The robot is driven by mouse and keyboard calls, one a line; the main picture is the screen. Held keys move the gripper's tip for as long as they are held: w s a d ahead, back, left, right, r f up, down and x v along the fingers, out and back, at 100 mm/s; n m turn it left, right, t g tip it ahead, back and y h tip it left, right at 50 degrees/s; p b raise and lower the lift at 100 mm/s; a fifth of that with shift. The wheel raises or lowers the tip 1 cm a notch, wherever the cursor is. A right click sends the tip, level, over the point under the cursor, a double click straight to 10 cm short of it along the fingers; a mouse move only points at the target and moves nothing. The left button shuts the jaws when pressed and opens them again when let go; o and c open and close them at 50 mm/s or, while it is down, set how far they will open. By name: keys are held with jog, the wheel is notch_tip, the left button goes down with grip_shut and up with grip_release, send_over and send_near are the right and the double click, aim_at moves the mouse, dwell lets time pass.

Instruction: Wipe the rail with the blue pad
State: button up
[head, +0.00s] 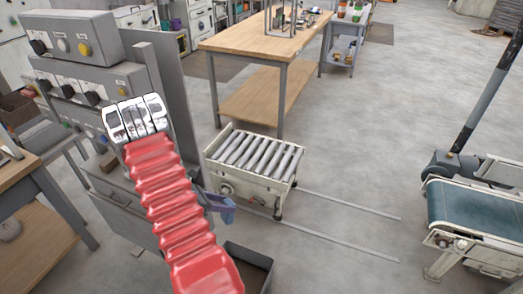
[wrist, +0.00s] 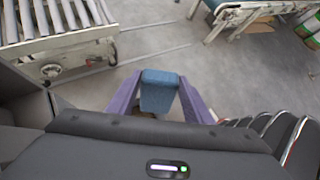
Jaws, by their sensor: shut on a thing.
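The blue pad (wrist: 158,92) is held between the two purple fingers of my gripper (wrist: 157,97) in the wrist view, clear of the floor. In the head view my gripper (head: 221,205) shows only partly behind my red arm, by the near end of the roller cart. Two pale, thin rails (head: 350,206) run along the floor to the right from the roller cart. They also show in the wrist view (wrist: 150,53), beyond the pad. The pad looks apart from them. I cannot tell which rail the task means.
The roller cart (head: 252,160) stands beside grey control cabinets (head: 78,88). A dark open bin (head: 262,262) is below my gripper. A belt conveyor (head: 475,208) stands at the right. A wooden workbench (head: 262,40) is behind. The floor between cart and conveyor is clear.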

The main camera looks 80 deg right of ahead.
jog(key=s+d+f+n+t+h, duration=0.1)
jog(key=s+d+f+n+h, duration=0.3)
jog(key=d, duration=0.8)
notch_tip(320, 180, down, 3)
jog(key=s+h, duration=0.1)
jog(key=s, duration=0.1)
jog(key=shift+s+d+h, duration=0.2)
jog(key=shift+s+h, duration=0.2)
jog(key=shift+s+r, duration=0.1)
